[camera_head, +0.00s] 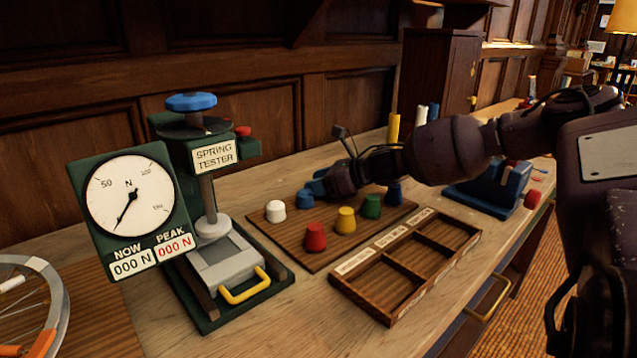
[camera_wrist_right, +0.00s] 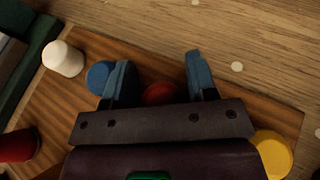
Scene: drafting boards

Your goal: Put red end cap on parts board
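A red end cap (camera_wrist_right: 160,93) shows between the fingers of my right gripper (camera_wrist_right: 160,72) in the wrist view, partly hidden by the gripper. It appears to sit on the brown wooden parts board (camera_head: 308,258). The two blue fingers stand apart on either side of it, with small gaps visible. In the head view my right gripper (camera_head: 318,186) is low over the board's back side and hides this cap. A second red cap (camera_head: 316,237) stands at the board's front left; it also shows in the wrist view (camera_wrist_right: 18,145). My left gripper is not seen.
Also on the board are a white cap (camera_head: 275,211), blue cap (camera_head: 304,198), yellow cap (camera_head: 345,220), green cap (camera_head: 372,206) and another blue cap (camera_head: 393,192). The spring tester (camera_head: 214,155) stands left. An empty compartment tray (camera_head: 405,280) lies in front.

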